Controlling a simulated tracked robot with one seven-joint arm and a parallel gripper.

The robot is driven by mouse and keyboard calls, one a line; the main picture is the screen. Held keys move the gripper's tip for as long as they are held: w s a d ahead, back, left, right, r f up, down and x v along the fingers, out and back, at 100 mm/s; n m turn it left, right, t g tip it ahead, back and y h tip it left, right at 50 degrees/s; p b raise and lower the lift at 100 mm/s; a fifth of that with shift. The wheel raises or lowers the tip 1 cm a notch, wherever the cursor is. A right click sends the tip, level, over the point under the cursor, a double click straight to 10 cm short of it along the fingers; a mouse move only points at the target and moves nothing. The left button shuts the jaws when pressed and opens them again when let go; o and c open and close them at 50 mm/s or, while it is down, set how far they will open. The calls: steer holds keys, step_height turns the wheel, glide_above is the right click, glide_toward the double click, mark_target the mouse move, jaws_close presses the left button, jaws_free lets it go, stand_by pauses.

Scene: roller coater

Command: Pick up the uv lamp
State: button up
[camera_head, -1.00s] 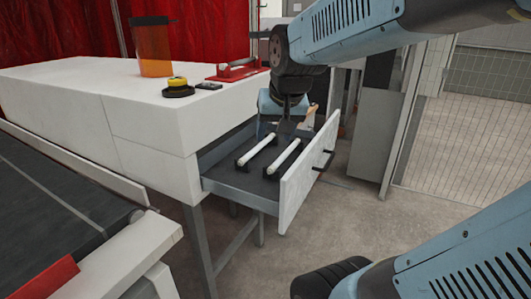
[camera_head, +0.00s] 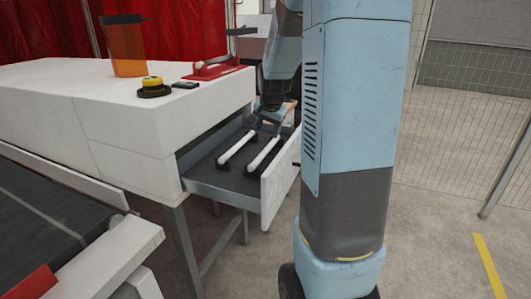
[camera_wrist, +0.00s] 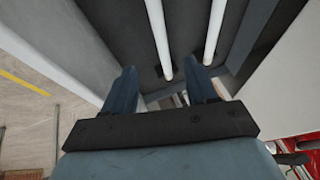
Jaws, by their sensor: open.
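Two white tube-shaped uv lamps lie side by side on black holders in an open drawer (camera_head: 224,184). The left lamp (camera_head: 237,147) and the right lamp (camera_head: 263,154) are both in the head view.
The drawer front (camera_head: 279,184) stands out from the white cabinet (camera_head: 130,135). On the cabinet top are an orange container (camera_head: 124,48), a yellow and black round item (camera_head: 153,87) and a red tool (camera_head: 215,68). A conveyor belt (camera_head: 45,220) is at lower left.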

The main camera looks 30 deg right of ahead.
mark_target(265, 150)
steer(key=x, duration=1.3)
steer(key=shift+w, duration=0.1)
jaws_close()
stand_by(0.4)
